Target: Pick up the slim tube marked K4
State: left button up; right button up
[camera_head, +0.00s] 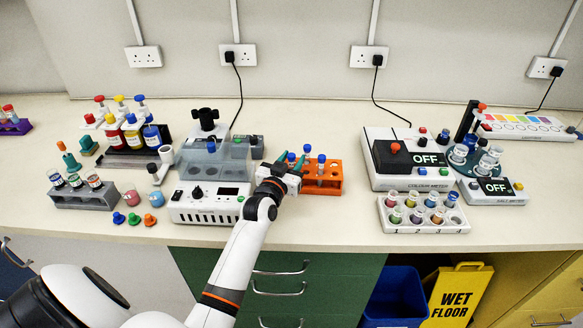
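An orange rack (330,185) stands right of the middle of the bench, holding slim tubes with blue caps. One blue-capped tube (322,160) stands upright in its right part. Another blue cap (307,148) shows behind my gripper's tips. A third blue cap (291,157) shows between the tips. No K4 mark can be read at this size. My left gripper (291,164) is at the rack's left end, its teal fingertips apart on either side of the third cap. Its wrist hides the rack's left part, and contact with the tube cannot be made out. My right gripper is not in view.
A white device with a clear cover (205,205) stands close left of my gripper. The colour meter (405,165) and a white tray of small jars (420,215) stand to the right. Colored stoppers (134,219) lie near the front edge at left.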

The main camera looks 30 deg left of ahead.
pick_arm(q)
grip_shut()
